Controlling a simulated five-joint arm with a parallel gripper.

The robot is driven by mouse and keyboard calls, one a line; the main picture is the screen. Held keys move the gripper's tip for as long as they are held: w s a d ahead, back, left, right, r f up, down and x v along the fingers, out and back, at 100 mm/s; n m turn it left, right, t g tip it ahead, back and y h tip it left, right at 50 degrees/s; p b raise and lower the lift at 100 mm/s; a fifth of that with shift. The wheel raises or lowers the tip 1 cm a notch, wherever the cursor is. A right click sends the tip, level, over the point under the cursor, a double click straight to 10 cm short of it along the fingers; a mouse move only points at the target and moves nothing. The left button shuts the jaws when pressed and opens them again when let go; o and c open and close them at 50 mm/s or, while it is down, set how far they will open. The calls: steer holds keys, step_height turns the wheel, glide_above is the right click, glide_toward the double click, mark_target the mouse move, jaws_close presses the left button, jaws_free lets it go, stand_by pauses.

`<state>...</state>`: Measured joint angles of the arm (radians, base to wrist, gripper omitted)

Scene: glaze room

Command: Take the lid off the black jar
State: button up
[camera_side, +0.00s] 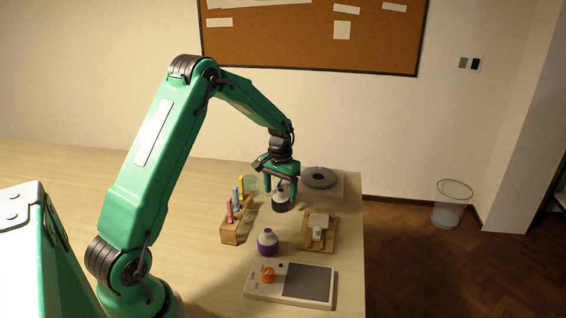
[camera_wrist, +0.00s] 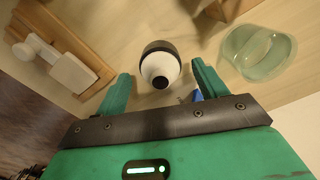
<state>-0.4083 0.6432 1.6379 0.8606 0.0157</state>
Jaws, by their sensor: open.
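The black jar (camera_side: 283,206) stands on the table below my gripper (camera_side: 280,192), with a pale, tapering lid on top. In the wrist view the jar (camera_wrist: 159,47) shows as a dark band with the pale lid (camera_wrist: 155,68) on it and a dark spot at the lid's tip. My gripper (camera_wrist: 160,82) is open, with one green finger on each side of the lid. The jaws hold nothing. In the side view the fingers partly hide the lid, and I cannot tell how high the fingertips are against it.
A wooden rack (camera_side: 232,233) with coloured sticks and a greenish glass (camera_wrist: 258,52) stand nearby. A purple jar (camera_side: 268,243), a wooden board with a white piece (camera_side: 318,228), a scale-like device (camera_side: 290,283) and a grey disc (camera_side: 320,178) surround the spot. A small blue thing (camera_wrist: 197,95) shows near one finger.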

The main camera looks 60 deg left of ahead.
mark_target(282, 191)
steer(key=shift+f, duration=0.2)
stand_by(0.3)
steer(key=c, duration=1.1)
steer(key=shift+o, duration=0.2)
steer(key=shift+r, duration=0.2)
steer(key=shift+r, duration=0.5)
steer(key=r, duration=0.3)
steer(key=shift+d+r, duration=0.1)
steer(key=shift+d, duration=0.2)
steer(key=s+d+r, duration=0.1)
steer(key=d+r, duration=0.5)
steer(key=d, duration=0.5)
steer(key=shift+s+r, duration=0.25)
